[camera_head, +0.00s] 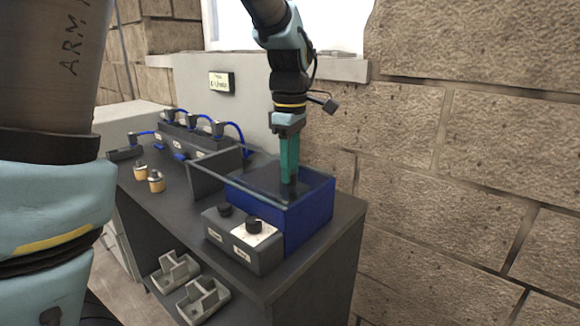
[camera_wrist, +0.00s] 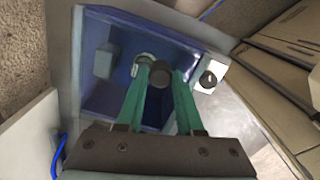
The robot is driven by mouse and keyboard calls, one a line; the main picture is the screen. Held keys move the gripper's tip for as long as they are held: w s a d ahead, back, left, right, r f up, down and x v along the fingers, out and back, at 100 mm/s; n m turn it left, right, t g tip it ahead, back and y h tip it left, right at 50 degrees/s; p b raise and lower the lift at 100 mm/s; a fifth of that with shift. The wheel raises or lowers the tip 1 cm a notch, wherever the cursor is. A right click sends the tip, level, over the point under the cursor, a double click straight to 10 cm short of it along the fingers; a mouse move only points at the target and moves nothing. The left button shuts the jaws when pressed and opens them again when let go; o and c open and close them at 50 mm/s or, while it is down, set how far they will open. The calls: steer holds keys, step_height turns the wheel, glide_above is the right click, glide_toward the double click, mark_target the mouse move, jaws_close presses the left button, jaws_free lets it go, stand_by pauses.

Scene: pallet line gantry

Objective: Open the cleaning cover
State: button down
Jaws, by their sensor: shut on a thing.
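The cleaning cover (camera_head: 262,186) appears as a clear, glassy pane lying level across the top of a blue box (camera_head: 310,217). The fingertips hide part of the knob in the head view. A pale ring (camera_wrist: 143,64) and a grey block (camera_wrist: 104,61) show in the blue box.
A grey control box (camera_head: 257,258) with black dials stands in front of the blue box. Capped small jars (camera_head: 156,182) and a row of connectors with blue cables (camera_head: 205,128) stand left on the bench. Grey holders (camera_head: 204,300) sit lower. A block wall (camera_head: 470,200) closes the right.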

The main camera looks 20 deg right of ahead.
steer(key=shift+a, duration=0.1)
stand_by(0.7)
steer(key=w+a+p, duration=0.2)
steer(key=w+a, duration=0.2)
steer(key=w, duration=0.3)
steer(key=w+a+p, duration=0.2)
steer(key=w+a, duration=0.2)
steer(key=w, duration=0.4)
steer(key=shift+w, duration=0.2)
steer(key=c, duration=0.5)
jaws_free()
steer(key=shift+d, duration=0.1)
steer(key=shift+c, duration=0.2)
step_height(320, 180, up, 11)
steer(key=b, duration=0.1)
steer(key=shift+f, duration=0.15)
